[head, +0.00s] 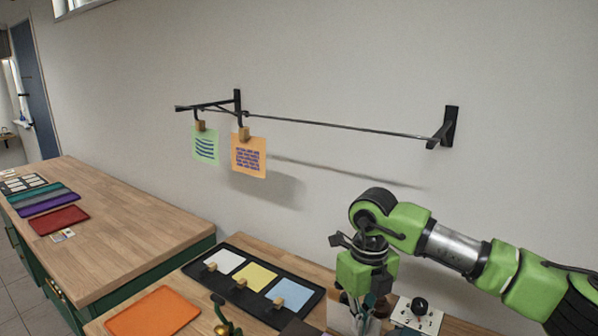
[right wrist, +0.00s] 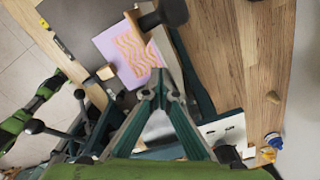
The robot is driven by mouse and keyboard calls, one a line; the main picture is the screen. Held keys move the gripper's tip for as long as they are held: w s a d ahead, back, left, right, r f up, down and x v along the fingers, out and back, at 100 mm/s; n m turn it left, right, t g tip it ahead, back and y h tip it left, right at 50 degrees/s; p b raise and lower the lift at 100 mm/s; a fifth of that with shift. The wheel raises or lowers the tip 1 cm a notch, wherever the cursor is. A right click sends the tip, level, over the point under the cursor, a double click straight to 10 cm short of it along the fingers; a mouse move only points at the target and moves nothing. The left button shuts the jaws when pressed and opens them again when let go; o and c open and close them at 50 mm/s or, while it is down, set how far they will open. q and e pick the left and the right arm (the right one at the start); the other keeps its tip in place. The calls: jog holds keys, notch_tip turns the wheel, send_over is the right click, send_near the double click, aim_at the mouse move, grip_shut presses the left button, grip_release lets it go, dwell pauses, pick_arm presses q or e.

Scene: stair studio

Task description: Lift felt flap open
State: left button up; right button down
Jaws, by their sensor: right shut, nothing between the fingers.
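My right gripper (right wrist: 163,82) points down over the worktop, its two fingers together with nothing between them. In the head view, its green wrist hangs at the lower right and the fingertips are hard to make out. I cannot pick out a felt flap for certain in either view. In the right wrist view, a pink card with orange wavy lines (right wrist: 128,47) lies beyond the fingertips. A dark teal strip (right wrist: 193,75) lies just right of the fingertips; I cannot tell what it is.
A black tray (head: 227,287) holds white, yellow and blue cards with wooden clips. An orange mat (head: 152,312) lies left of it. A white panel with a black knob (head: 418,314) stands at right. Two cards hang from the wall rail (head: 340,130). Another wooden bench (head: 125,225) is at left.

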notch_tip(320, 180, up, 6)
jog(key=p, duration=0.2)
jog(key=shift+s+a+p, duration=0.15)
jog(key=shift+s+p, duration=0.05)
jog(key=shift+p, duration=0.15)
dwell(0.6)
